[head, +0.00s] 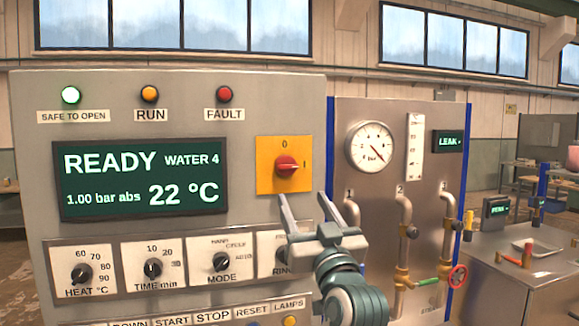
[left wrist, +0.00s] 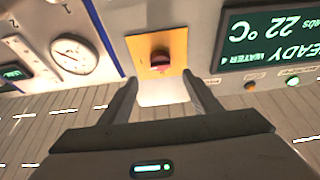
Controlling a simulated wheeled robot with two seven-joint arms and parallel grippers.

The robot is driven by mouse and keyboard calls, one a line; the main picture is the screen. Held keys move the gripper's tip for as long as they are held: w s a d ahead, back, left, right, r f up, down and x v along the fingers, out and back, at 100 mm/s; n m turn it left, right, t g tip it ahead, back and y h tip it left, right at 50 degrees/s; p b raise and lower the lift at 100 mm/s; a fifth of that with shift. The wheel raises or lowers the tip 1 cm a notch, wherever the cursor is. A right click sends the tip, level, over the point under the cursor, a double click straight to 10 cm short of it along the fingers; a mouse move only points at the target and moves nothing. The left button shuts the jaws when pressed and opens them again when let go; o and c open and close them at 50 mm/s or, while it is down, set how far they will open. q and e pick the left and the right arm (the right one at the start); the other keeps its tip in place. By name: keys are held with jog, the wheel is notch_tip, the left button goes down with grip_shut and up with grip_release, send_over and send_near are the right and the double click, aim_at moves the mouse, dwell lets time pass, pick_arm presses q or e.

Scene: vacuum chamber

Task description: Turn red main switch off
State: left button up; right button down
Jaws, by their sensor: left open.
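The red main switch (head: 287,167) is a round red knob on a yellow square plate (head: 265,181) at the right of the grey panel. Its handle points sideways, toward the I mark, with 0 at the top of the plate. My left gripper (head: 305,206) is open just below and in front of the plate, with nothing between its fingers. In the left wrist view the knob (left wrist: 160,61) shows upside down, beyond and between the two open fingertips (left wrist: 161,82). The fingers look apart from the knob. My right gripper is in neither view.
The display (head: 140,178) reads READY, 22 °C. A green lamp (head: 71,95) is lit. Below are several dials, among them the MODE knob (head: 221,261). A gauge (head: 370,146) and pipes with valves (head: 403,240) stand on the right. The space before the switch looks clear.

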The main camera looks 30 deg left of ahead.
aim_at(287, 169)
pick_arm(q)
jog(key=p+x, duration=0.5)
jog(key=x, duration=0.5)
jog(key=shift+a+r, duration=0.15)
jog(key=shift+r, duration=0.1)
jog(key=shift+w+a+r+p, duration=0.1)
jog(key=shift+w+a+p, duration=0.4)
jog(key=shift+w+a, duration=0.1)
jog(key=shift+c, duration=0.6)
jog(key=c, duration=0.9)
